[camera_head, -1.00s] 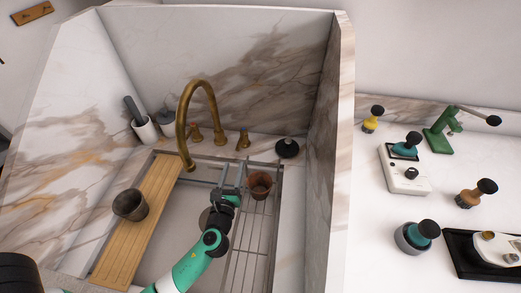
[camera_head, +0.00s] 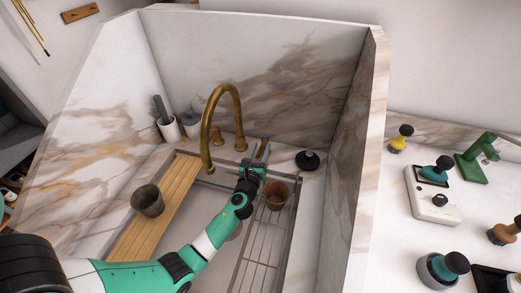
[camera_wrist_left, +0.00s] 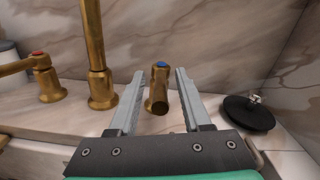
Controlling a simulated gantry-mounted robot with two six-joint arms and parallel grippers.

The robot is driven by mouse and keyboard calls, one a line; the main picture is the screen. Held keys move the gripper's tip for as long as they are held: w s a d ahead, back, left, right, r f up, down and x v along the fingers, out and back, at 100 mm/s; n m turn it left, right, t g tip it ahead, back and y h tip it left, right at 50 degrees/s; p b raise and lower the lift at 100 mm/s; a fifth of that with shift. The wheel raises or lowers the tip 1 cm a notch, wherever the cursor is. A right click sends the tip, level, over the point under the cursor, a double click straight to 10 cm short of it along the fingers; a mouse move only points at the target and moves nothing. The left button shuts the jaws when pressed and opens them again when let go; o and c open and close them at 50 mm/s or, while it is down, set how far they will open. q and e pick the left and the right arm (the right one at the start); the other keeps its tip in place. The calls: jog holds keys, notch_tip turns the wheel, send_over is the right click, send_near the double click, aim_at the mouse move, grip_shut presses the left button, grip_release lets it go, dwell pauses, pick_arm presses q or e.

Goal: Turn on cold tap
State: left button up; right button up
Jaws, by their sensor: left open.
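The cold tap handle, brass with a blue top mark, stands between the two fingers of my left gripper in the left wrist view (camera_wrist_left: 159,92). A small gap shows between the handle and each finger. In the head view my left gripper (camera_head: 261,150) reaches over the sink to the tap row and largely hides that handle. The gripper is open. The brass spout (camera_head: 208,130) arches to its left, and its base shows in the wrist view. The brass hot tap handle with a red mark (camera_wrist_left: 43,75) is farther left. My right gripper is not in view.
A brown cup (camera_head: 277,195) stands on the wire rack just right of my gripper. A grey cup (camera_head: 148,201) stands on the wooden board (camera_head: 170,205). A black round stopper (camera_head: 307,160) lies right of the taps. Marble walls enclose the sink.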

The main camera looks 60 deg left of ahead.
pick_arm(q)
grip_shut()
dwell(1.4)
